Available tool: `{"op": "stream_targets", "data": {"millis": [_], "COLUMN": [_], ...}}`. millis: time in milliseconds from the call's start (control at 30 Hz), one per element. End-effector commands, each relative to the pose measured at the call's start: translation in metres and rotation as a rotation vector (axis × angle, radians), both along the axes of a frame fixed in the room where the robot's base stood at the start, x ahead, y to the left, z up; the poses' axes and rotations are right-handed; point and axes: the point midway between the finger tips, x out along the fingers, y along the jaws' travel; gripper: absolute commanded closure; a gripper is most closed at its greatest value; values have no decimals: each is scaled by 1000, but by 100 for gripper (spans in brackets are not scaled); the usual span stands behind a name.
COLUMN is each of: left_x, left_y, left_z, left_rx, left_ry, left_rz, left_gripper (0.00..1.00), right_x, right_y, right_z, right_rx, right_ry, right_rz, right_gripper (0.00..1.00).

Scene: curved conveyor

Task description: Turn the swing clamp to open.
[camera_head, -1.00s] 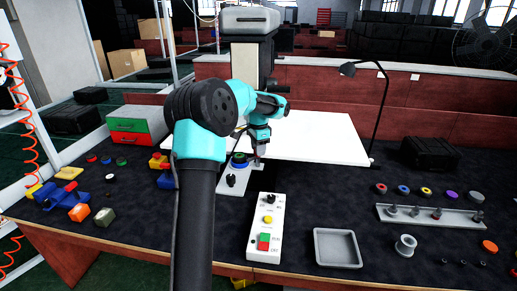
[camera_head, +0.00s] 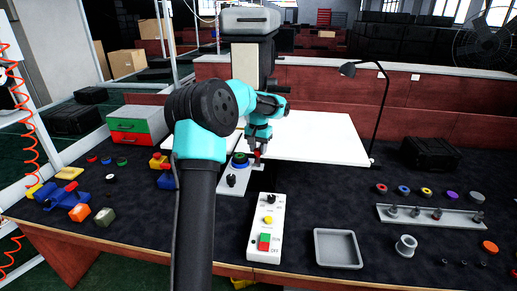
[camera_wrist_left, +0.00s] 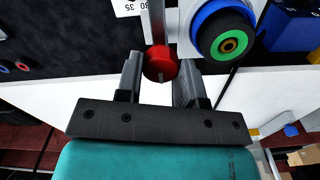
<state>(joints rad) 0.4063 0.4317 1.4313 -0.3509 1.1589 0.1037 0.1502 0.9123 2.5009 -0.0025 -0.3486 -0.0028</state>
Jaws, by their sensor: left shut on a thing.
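The swing clamp shows in the left wrist view as a grey bar with a red round knob (camera_wrist_left: 160,63) at its end. My left gripper (camera_wrist_left: 160,65) is shut on the red knob, with one finger at each side. In the head view the left gripper (camera_head: 257,154) is at the far end of a light base plate (camera_head: 225,190), and a bit of red shows at its tips. A round part with a blue ring (camera_head: 240,160) is beside it; the left wrist view shows its green and orange face (camera_wrist_left: 230,42). My right gripper is not in view.
A black knob (camera_head: 231,181) stands on the near part of the plate. A control box (camera_head: 266,228) with buttons and an empty grey tray (camera_head: 338,248) are nearer. A white board (camera_head: 320,138) and black lamp (camera_head: 383,110) are behind. Loose coloured parts lie left and right.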

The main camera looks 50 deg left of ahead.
Motion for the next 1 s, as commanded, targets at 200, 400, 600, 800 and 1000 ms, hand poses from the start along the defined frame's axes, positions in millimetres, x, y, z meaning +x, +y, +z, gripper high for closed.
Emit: {"op": "stream_targets", "data": {"millis": [200, 400, 600, 800, 1000], "left_x": [0, 0, 0, 0, 0], "left_y": [0, 0, 0, 0, 0], "left_z": [0, 0, 0, 0, 1], "left_rx": [0, 0, 0, 0, 0], "left_ry": [-1, -1, -1, 0, 0], "left_rz": [21, 21, 20, 20, 19], "left_gripper": [89, 89, 54, 40, 40], "right_x": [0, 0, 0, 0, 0], "right_y": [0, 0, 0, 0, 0], "right_z": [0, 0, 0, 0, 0], "right_rx": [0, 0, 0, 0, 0], "right_ry": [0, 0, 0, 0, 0], "right_rz": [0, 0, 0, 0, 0], "right_gripper": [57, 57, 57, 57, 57]}}
